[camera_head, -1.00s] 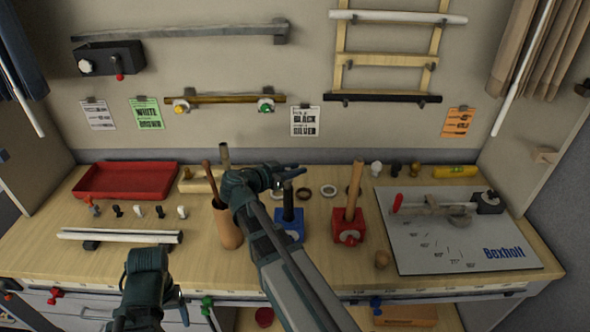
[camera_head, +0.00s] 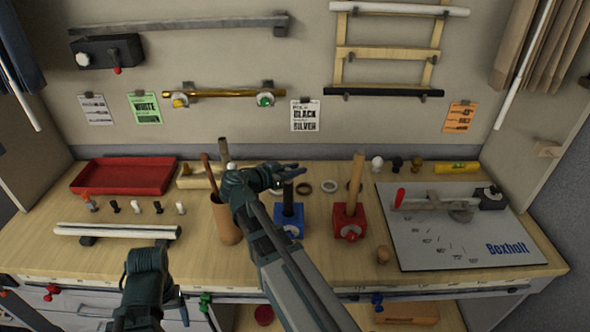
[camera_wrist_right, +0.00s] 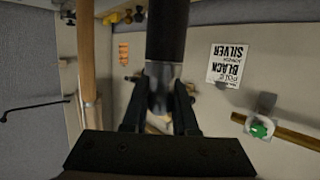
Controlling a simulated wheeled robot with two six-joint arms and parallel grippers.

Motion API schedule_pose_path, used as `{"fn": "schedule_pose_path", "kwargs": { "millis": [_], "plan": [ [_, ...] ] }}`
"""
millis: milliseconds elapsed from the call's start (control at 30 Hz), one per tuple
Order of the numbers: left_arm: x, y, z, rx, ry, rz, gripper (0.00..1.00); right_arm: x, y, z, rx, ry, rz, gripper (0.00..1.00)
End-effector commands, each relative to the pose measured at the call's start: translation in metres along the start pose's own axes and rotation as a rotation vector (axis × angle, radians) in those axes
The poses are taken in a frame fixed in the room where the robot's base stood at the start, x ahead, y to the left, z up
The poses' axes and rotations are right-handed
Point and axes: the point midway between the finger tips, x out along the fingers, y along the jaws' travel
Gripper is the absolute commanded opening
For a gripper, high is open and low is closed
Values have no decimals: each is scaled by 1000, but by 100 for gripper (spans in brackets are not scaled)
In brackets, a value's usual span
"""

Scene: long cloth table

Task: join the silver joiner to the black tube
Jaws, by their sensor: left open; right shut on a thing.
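The black tube (camera_head: 288,198) stands upright in a blue clamp block (camera_head: 289,222) on the table. My right gripper (camera_head: 288,170) is over its top end. In the right wrist view, the gripper (camera_wrist_right: 160,105) is shut on the silver joiner (camera_wrist_right: 160,88), which lies in line with the black tube (camera_wrist_right: 167,30) and meets its end. I cannot tell how deep the joiner sits. In the head view the joiner is hidden by the gripper. My left gripper (camera_head: 183,312) is open and low at the table's front left, partly hidden by its wrist.
A wooden rod (camera_head: 355,178) stands in a red clamp block (camera_head: 349,223) to the right. A brown cup (camera_head: 226,222) is left of the right arm. White tubes (camera_head: 117,231), a red tray (camera_head: 124,177) and a grey board (camera_head: 445,240) lie around.

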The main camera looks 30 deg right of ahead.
Motion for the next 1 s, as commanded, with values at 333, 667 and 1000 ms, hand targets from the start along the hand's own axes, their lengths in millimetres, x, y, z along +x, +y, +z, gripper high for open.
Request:
{"fn": "schedule_pose_path", "kwargs": {
  "millis": [333,667,1000],
  "plan": [
    [1,0,0,0,0,0,76,0,0,1,0,0,0,62],
    [-3,0,0,-1,0,0,76,-10,0,0,-1,0,-2,62],
    [-26,-2,2,-1,0,0,76,-81,0,-2,-2,0,-5,62]
  ]
}}
